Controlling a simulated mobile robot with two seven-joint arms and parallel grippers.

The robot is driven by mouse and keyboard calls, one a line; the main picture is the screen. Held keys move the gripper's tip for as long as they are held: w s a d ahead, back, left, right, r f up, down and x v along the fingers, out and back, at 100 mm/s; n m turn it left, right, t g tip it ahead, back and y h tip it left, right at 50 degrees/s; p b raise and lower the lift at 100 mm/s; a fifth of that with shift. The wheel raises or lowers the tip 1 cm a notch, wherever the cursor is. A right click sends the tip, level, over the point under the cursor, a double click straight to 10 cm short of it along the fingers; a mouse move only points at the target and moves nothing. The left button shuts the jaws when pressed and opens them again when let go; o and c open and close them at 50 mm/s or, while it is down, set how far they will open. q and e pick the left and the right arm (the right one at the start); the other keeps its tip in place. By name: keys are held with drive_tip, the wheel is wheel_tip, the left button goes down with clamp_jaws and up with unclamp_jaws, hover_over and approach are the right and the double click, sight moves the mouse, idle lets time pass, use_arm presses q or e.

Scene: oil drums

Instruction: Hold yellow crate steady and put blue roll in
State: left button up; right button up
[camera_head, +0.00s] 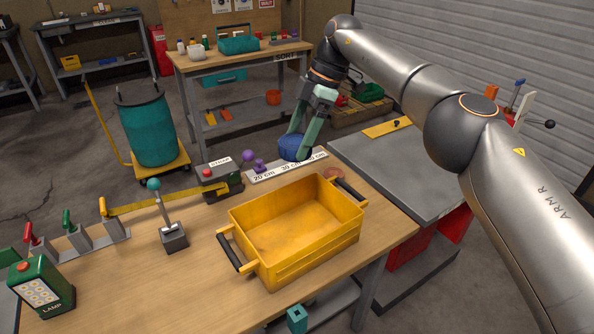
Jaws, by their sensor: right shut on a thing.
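The yellow crate (318,249) stands upright and empty on the front wooden table, with black handles at its two ends. The blue roll (292,148) is beyond the crate's far side, between the fingers of my right gripper (303,148). That gripper comes down from above and is shut on the roll. The roll is close to the marked strip at the table's back edge; I cannot tell whether it touches the table. My left gripper is not in view.
A lever (172,225), a lamp (41,288) and clamps stand left of the crate. A measuring strip (272,172) with purple knobs lies behind it. A grey bench (405,175) adjoins at right. A teal drum (149,130) stands behind. Bare tabletop lies front left.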

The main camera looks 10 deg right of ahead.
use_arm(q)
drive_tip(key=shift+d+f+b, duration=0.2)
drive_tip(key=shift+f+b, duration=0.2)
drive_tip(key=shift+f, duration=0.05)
use_arm(e)
drive_tip(key=shift+s+f, duration=0.2)
drive_tip(key=shift+f, duration=0.3)
use_arm(q)
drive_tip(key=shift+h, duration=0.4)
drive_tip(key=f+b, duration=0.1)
drive_tip(key=b, duration=0.1)
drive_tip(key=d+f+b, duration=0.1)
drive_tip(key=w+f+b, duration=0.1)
drive_tip(key=b, duration=0.1)
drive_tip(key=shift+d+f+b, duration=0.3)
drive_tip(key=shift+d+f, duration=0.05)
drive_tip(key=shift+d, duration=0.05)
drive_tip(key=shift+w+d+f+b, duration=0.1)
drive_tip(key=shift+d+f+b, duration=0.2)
drive_tip(key=shift+b, duration=0.35)
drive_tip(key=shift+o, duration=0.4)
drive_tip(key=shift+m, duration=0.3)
use_arm(e)
wheel_tip(320, 180, down, 7)
drive_tip(key=shift+f, duration=0.15)
drive_tip(key=shift+w, duration=0.1)
